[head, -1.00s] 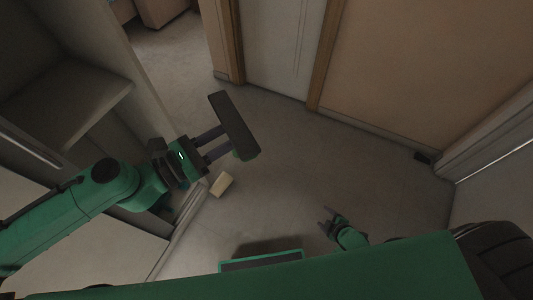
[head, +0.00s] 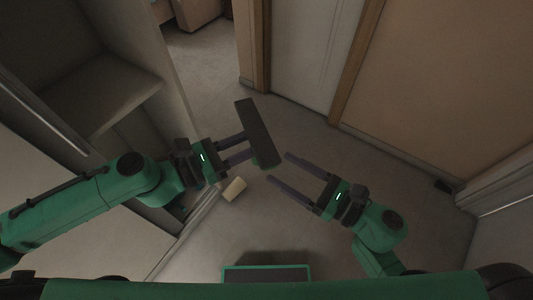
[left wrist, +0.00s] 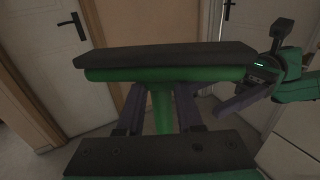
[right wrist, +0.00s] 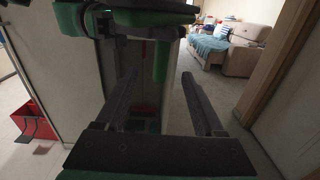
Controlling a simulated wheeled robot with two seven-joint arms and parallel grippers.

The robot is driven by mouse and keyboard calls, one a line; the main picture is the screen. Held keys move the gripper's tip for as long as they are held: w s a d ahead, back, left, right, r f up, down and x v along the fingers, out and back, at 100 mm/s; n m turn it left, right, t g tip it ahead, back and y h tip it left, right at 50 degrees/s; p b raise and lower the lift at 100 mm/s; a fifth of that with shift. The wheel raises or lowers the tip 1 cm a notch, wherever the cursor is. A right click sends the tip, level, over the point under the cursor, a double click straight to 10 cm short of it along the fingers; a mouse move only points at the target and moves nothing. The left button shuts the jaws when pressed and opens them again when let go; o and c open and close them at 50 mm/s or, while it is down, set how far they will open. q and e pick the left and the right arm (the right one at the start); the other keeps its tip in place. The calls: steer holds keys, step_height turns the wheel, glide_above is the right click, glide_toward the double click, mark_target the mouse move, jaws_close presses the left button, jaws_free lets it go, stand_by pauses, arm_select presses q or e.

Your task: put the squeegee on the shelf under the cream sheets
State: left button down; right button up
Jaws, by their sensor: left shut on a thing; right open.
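The squeegee has a dark flat head (head: 258,130) and a green handle (left wrist: 162,108). My left gripper (head: 247,146) is shut on the handle and holds the squeegee in the air, with the head across its fingertips. My right gripper (head: 279,167) is open and empty, its fingers pointing at the squeegee from the right, a short gap away. In the right wrist view the green handle (right wrist: 160,62) shows beyond the two open fingers (right wrist: 158,78). A bare shelf board (head: 105,100) shows in the cabinet at left in the head view. No cream sheets are in view.
The cabinet's side panel (head: 140,60) stands close behind my left arm. A small beige block (head: 234,189) lies low beside the cabinet. A red bin (right wrist: 36,120) and a sofa (right wrist: 238,55) show in the right wrist view. The floor beyond the grippers is clear.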

steer(key=x, duration=1.1)
steer(key=shift+w+a, duration=0.25)
steer(key=shift+a, duration=0.05)
jaws_close()
arm_select(q)
steer(key=shift+c, duration=2.4)
jaws_free()
steer(key=shift+a, duration=0.1)
